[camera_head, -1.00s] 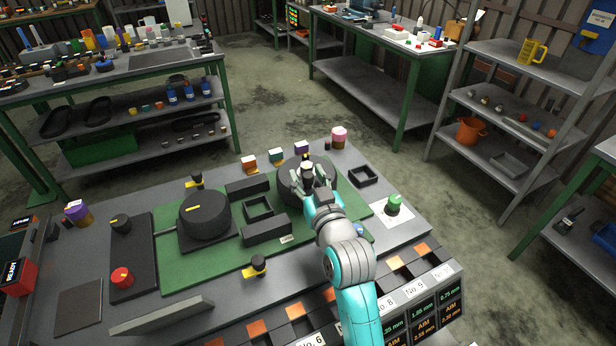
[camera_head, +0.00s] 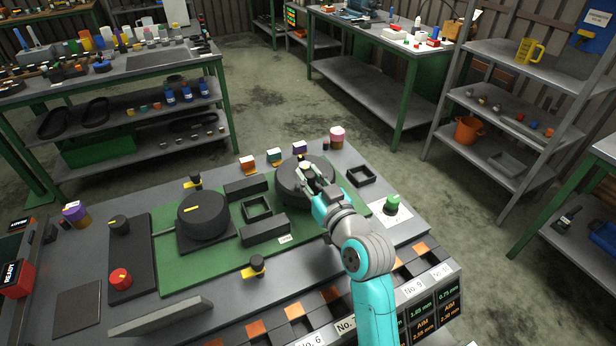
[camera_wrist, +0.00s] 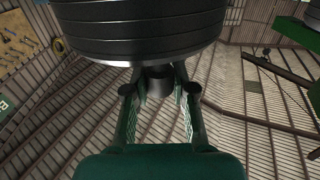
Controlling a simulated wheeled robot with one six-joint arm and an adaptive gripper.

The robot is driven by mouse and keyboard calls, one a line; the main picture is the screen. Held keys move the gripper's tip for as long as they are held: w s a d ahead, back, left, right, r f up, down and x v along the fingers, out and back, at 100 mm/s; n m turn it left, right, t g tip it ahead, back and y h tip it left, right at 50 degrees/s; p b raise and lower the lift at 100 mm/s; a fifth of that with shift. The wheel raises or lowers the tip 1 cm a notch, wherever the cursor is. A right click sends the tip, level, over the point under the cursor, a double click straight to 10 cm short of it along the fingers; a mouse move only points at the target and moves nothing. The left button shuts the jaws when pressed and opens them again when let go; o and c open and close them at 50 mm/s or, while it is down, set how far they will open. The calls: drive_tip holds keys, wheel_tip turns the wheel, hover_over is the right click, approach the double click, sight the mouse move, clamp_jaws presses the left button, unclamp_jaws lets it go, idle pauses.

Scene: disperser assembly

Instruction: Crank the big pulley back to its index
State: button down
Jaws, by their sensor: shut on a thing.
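The big pulley (camera_head: 291,190) is a dark round drum at the right of the green plate (camera_head: 215,262). Its grooved dark side (camera_wrist: 140,30) fills the top of the wrist view. My gripper (camera_head: 310,172) is at the pulley's top, on the side near the right edge. It is shut on a crank knob, whose dark round end (camera_wrist: 158,78) shows between the fingers in the wrist view. The index mark is hidden or too small to tell.
A smaller black drum (camera_head: 204,215) with a yellow mark stands left on the plate. Black blocks (camera_head: 266,230) and a square frame (camera_head: 257,208) lie between. A black tray (camera_head: 361,175) and a green button (camera_head: 392,203) are to the right. A red knob (camera_head: 120,279) is at left.

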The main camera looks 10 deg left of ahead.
drive_tip(key=c, duration=0.9)
unclamp_jaws()
drive_tip(key=shift+c, duration=0.2)
drive_tip(key=shift+d, duration=0.1)
drive_tip(key=v, duration=1.2)
